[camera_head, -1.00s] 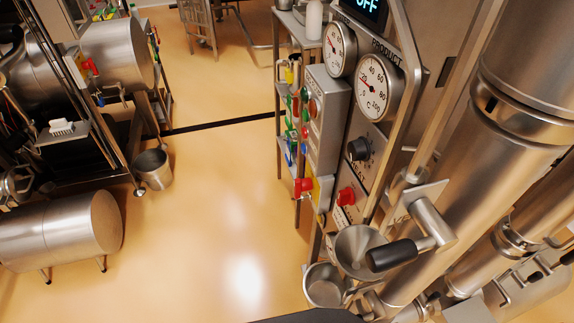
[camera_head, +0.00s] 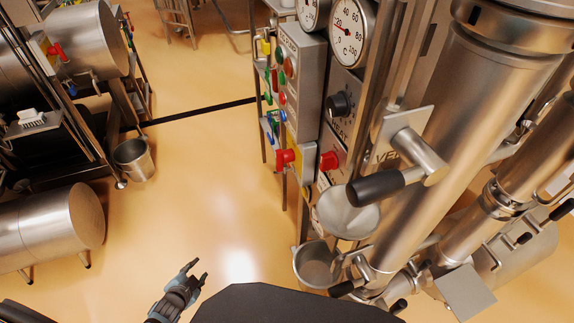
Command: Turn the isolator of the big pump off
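A red handle on a yellow plate (camera_head: 286,157) sits on the side of the steel control panel, right of centre. Another red handle (camera_head: 55,50) on a yellow plate is on the left machine, beside a big steel cylinder (camera_head: 92,42). A red knob (camera_head: 329,160) is on the panel's front face. I cannot tell which of these belongs to the big pump. My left gripper (camera_head: 199,269) is low in the picture over the floor, with its fingers apart and empty, well away from all the red handles. My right gripper is not in view.
Steel funnel (camera_head: 350,212), a black-handled lever (camera_head: 376,188) and thick steel pipes crowd the right. The orange floor (camera_head: 200,180) between is clear.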

